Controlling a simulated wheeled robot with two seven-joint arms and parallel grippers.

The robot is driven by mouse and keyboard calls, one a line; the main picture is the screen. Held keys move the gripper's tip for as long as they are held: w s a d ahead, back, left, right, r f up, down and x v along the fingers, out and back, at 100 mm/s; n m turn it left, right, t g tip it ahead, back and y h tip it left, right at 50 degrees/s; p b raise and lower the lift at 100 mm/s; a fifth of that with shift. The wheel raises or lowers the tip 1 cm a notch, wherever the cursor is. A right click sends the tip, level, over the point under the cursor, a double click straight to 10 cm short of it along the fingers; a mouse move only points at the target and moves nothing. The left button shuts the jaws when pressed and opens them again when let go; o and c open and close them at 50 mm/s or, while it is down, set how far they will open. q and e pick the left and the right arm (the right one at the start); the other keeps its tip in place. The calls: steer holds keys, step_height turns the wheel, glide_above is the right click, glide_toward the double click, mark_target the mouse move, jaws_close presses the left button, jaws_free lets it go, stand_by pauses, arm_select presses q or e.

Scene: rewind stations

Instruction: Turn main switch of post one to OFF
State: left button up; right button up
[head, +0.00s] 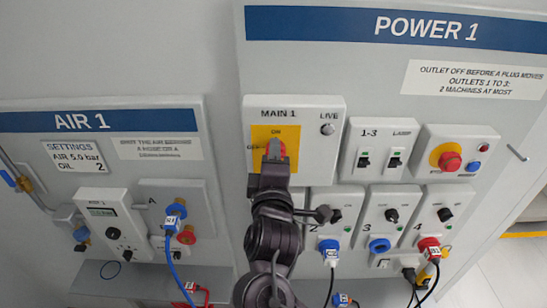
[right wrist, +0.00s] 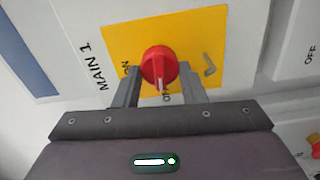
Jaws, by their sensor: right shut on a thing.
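The main switch is a red rotary knob (right wrist: 159,64) on a yellow plate (right wrist: 205,32) marked MAIN 1. It also shows in the head view (head: 268,153), mostly behind my gripper. In the right wrist view its white mark points down, away from the ON label at left and toward a partly hidden label. That side matches the left side in the head view, where a small label looks like OFF. My right gripper (right wrist: 158,84) is shut on the knob, a finger on either side. The LIVE lamp (head: 327,129) looks grey and unlit. My left gripper is not in view.
Right of the switch are the 1-3 switch box (head: 378,148) and a red button on a yellow ring (head: 449,158). Below are outlets with a blue plug (head: 329,248) and a red plug (head: 429,246), their cables hanging. The AIR 1 panel (head: 102,122) is at left.

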steer(key=shift+n, duration=0.6)
steer(key=o, duration=1)
steer(key=shift+f, duration=0.1)
steer(key=shift+f, duration=0.15)
